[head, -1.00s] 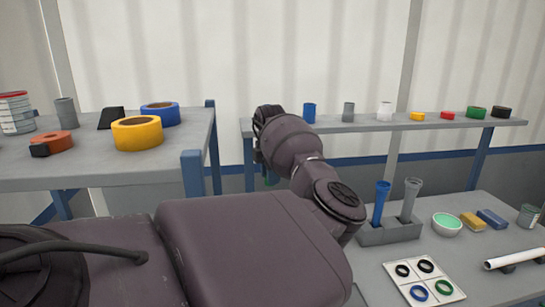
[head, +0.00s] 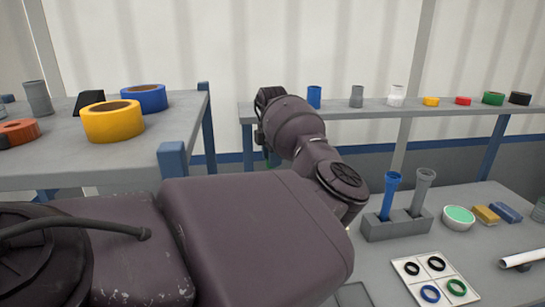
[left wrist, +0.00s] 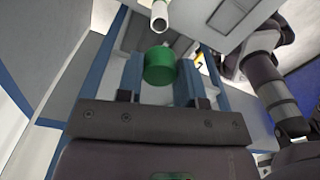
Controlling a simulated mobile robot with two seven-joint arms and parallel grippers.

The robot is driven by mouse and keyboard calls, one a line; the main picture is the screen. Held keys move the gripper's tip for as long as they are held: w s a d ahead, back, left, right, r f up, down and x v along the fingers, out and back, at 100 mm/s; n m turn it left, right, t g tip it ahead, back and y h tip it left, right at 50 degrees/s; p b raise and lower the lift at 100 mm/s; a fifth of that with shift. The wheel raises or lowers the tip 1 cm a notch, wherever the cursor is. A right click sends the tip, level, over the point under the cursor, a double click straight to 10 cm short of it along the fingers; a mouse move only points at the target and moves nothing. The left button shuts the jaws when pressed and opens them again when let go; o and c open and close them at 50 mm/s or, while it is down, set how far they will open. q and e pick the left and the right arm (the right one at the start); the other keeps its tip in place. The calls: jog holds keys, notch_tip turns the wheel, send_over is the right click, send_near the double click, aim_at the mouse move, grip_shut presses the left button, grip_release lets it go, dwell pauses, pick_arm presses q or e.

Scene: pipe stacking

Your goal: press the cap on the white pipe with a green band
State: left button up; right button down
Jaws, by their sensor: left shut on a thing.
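In the left wrist view my left gripper (left wrist: 158,82) is shut on a green cap (left wrist: 160,66), held between its two blue fingers. A white pipe (left wrist: 159,18) shows its open round end beyond the cap, with a visible gap between them in the picture. No green band shows on that part of the pipe. In the head view my left arm hides most of its gripper; only a small greenish patch shows below the wrist. My right gripper is not in view.
A shelf (head: 424,108) at the back holds a row of coloured pieces. The left table (head: 60,160) carries yellow tape (head: 112,122) and blue tape (head: 145,98). The right table has a grey holder (head: 397,226), a bowl (head: 458,219) and a ring card (head: 412,285). Another white pipe (head: 520,258) lies right.

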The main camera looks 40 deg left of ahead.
pick_arm(q)
jog(key=shift+f+b, duration=1.15)
jog(key=shift+f, duration=1.8)
jog(key=shift+w+f+p, duration=0.1)
jog(key=shift+f+p, duration=0.1)
jog(key=shift+p, duration=0.5)
jog(key=shift+f, duration=0.15)
jog(key=shift+f, duration=0.5)
